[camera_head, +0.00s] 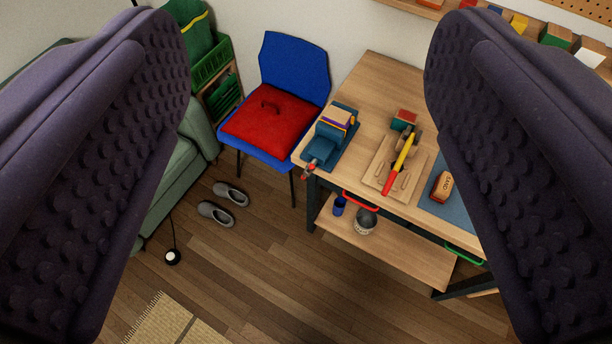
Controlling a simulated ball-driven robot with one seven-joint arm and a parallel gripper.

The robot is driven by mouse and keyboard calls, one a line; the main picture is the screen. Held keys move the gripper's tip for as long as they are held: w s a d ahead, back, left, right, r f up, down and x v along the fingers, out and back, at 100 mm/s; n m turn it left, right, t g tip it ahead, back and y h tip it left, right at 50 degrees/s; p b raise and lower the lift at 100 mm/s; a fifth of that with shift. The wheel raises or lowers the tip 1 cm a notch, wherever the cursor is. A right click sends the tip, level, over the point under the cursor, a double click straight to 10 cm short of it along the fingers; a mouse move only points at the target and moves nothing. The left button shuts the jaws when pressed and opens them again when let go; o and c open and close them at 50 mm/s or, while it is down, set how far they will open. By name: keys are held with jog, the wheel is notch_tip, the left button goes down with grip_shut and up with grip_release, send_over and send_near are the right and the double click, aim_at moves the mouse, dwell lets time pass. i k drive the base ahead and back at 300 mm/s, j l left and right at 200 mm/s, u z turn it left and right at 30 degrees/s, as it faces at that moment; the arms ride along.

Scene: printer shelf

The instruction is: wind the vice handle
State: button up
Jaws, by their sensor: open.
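The vice (331,137) is a blue block-shaped tool on the near left corner of the wooden workbench (372,79). A small handle (309,171) with a red end shows at its front, by the bench's edge. The handle is small in view, so its exact angle is hard to tell. My gripper (310,150) is open and empty. Its two dark, studded fingers stand wide apart at the left and right of the picture. The vice and handle lie well beyond the fingers, between them in view, and nothing touches them.
A blue chair (296,62) with a red cushion (270,115) stands left of the bench. A wooden tray (390,172) with a red and yellow tool and a sanding block (442,186) lie on the bench. Grey slippers (216,213) are on the floor.

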aim_at(310, 167)
jog(key=i+l+z, duration=0.1)
jog(key=i+z, duration=0.25)
jog(key=i, duration=0.6)
